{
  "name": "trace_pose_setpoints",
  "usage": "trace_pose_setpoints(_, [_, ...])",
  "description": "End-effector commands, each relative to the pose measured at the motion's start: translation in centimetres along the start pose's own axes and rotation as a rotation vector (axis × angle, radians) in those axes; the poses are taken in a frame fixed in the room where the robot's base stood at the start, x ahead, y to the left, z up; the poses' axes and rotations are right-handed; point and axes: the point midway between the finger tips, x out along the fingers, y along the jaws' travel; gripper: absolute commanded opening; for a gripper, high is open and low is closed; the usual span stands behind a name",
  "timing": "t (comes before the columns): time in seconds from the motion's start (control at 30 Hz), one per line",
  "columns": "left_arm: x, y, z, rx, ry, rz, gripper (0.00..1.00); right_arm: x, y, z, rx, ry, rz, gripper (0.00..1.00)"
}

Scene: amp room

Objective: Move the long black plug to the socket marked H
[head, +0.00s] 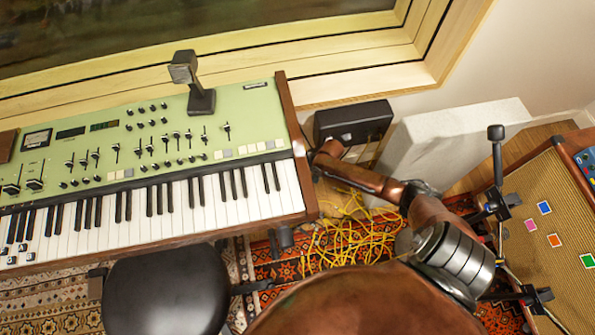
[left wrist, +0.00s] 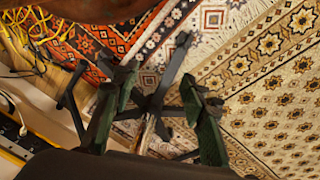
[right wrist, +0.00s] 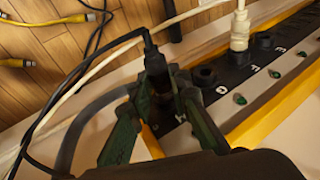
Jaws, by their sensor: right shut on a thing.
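In the right wrist view my right gripper (right wrist: 163,88) is shut on a black plug (right wrist: 155,66), with a black cable running from its top. The plug is over the near left part of a black socket strip (right wrist: 240,75). I cannot tell whether it is seated in a socket. The strip has small white letters, and I cannot make out the H; the gripper covers part of the strip there. In the left wrist view my left gripper (left wrist: 159,80) is open and empty, above the rug. In the head view my right arm reaches beyond the keyboard's right end.
A white plug (right wrist: 239,28) stands in the strip, beside empty round sockets (right wrist: 205,76). Black and white cables cross nearby. In the head view are the green keyboard (head: 150,150), a black box (head: 353,120), tangled yellow cables (head: 350,240) and a black stool (head: 165,290).

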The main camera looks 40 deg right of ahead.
Motion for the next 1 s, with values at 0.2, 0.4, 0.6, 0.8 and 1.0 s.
trace_pose_setpoints(0.2, [0.01, 0.0, 0.0, 0.0, 0.0, 0.0, 0.4, 0.01, 0.02, 0.0, 0.0, 0.0, 0.0, 0.0])
trace_pose_setpoints(0.4, [0.06, -0.01, 0.03, 0.0, -0.001, 0.0, 0.4, 0.05, 0.01, -0.18, 0.0, 0.0, 0.0, 0.0])
trace_pose_setpoints(0.6, [0.12, -0.01, 0.06, 0.0, -0.001, 0.0, 0.4, 0.1, 0.02, -0.4, 0.0, 0.0, 0.0, 0.0])
trace_pose_setpoints(0.8, [0.12, -0.01, 0.06, 0.0, -0.001, 0.0, 0.4, 0.12, 0.05, -0.4, 0.0, -0.001, 0.0, 0.0])
trace_pose_setpoints(1.0, [0.12, -0.01, 0.06, 0.0, -0.001, 0.0, 0.4, 0.13, 0.04, -0.39, 0.0, -0.001, 0.0, 0.3])
